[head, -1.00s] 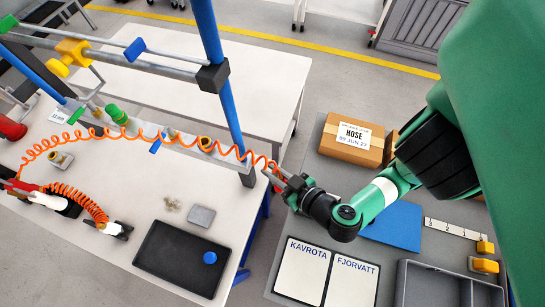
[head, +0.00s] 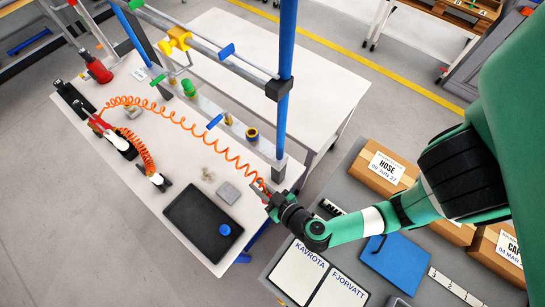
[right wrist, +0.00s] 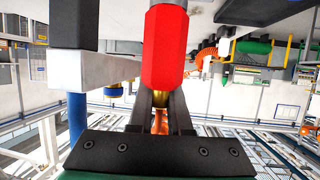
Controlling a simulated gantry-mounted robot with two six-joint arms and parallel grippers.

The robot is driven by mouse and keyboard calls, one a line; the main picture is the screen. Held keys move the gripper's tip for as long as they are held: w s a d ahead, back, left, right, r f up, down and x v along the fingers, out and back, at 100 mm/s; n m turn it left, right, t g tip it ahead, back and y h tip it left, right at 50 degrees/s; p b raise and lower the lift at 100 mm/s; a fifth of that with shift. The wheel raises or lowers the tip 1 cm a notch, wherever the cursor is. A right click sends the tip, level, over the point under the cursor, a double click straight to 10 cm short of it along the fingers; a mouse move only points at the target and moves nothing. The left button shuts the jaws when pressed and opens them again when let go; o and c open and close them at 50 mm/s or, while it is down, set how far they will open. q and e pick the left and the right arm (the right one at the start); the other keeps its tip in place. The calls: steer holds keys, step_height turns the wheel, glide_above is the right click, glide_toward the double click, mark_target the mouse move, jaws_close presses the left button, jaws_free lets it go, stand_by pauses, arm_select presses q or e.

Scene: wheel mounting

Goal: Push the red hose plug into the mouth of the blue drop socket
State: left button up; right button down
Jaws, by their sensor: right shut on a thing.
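My right gripper (head: 264,191) is shut on the red hose plug, near the base of the right blue post. In the right wrist view the red plug (right wrist: 165,50) is a large hexagonal body ahead of the dark fingers (right wrist: 160,110), with a brass part between them. The coiled orange hose (head: 183,122) runs left from the gripper across the table. A blue handle (head: 215,121) sits on the silver rail, left of the gripper. I cannot make out the blue drop socket's mouth. The plug is apart from the rail. My left gripper is not in view.
The blue post (head: 286,100) stands close behind my right gripper. A black tray (head: 190,222) with a blue round piece (head: 225,229) and a grey block (head: 228,193) lie in front. A grey table with boxes (head: 388,170) is on the right.

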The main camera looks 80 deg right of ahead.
arm_select(q)
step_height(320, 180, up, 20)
steer(key=p, duration=1.8)
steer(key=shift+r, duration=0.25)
arm_select(e)
steer(key=w+d+r+m+g+h, duration=0.2)
steer(key=w+d+r+m, duration=0.1)
steer(key=d+r, duration=0.6)
steer(key=w+d+r+m+g+h, duration=0.2)
steer(key=d+r, duration=0.6)
steer(key=r, duration=0.4)
steer(key=shift+w+d+r+m+g+h, duration=0.3)
steer(key=shift+w+d+r+m+g, duration=0.15)
steer(key=shift+w, duration=0.7)
steer(key=shift+a+f, duration=0.1)
steer(key=shift+f, duration=0.05)
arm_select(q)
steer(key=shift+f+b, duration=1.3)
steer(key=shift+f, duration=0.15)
arm_select(e)
steer(key=shift+f, duration=2.8)
steer(key=shift+f, duration=0.1)
arm_select(q)
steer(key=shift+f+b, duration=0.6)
steer(key=shift+b, duration=0.05)
arm_select(e)
steer(key=shift+f, duration=1.7)
